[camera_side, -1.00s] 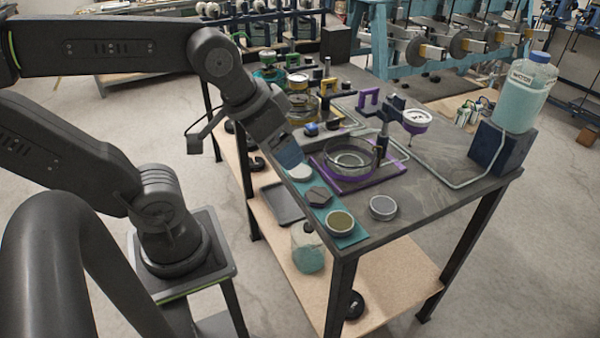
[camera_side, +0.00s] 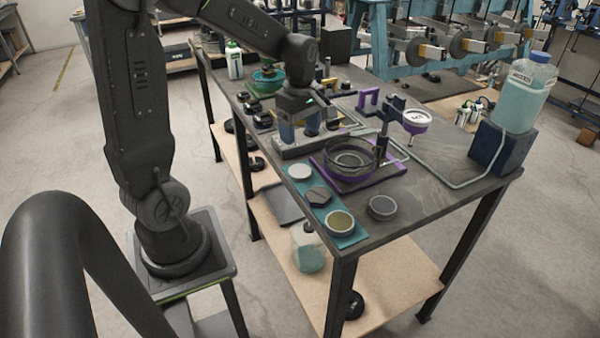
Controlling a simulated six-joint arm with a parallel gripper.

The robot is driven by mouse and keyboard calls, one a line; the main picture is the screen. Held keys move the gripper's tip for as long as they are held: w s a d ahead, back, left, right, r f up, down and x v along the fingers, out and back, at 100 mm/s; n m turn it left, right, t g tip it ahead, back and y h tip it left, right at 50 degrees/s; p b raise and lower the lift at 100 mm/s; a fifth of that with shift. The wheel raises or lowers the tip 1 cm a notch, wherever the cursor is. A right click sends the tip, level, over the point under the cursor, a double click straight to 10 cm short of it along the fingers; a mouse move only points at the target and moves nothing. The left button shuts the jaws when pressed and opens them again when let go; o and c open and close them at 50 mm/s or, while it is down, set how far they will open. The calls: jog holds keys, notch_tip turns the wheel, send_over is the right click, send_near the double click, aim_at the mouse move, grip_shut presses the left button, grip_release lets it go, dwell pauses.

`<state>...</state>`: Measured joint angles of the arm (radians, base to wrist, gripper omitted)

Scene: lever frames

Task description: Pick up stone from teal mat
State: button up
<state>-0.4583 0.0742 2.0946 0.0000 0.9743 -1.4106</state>
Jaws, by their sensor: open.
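The teal mat (camera_side: 327,215) lies along the near left edge of the table. On it sit a white round piece (camera_side: 299,171), a dark flat hexagonal piece (camera_side: 319,197) and a small round dish with an olive top (camera_side: 340,222). The dark hexagonal piece looks most like the stone, but I cannot be sure. My gripper (camera_side: 300,128) points down behind the mat, above a long grey block (camera_side: 305,146). Its two blue fingers are apart, with nothing visible between them. All three pieces on the mat are clear of my gripper.
A glass dish (camera_side: 350,160) stands on a purple-edged plate (camera_side: 392,171) right of the mat. A grey round dish (camera_side: 382,208) sits at the front. A water bottle (camera_side: 526,92) stands on a dark blue block (camera_side: 500,148). The front right tabletop is clear.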

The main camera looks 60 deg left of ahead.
send_over(299, 169)
notch_tip(299, 169, down, 5)
jog(key=shift+w+d+f, duration=0.1)
jog(key=shift+f, duration=0.05)
jog(key=shift+s+f, duration=0.2)
jog(key=shift+f, duration=2.55)
jog(key=c, duration=0.7)
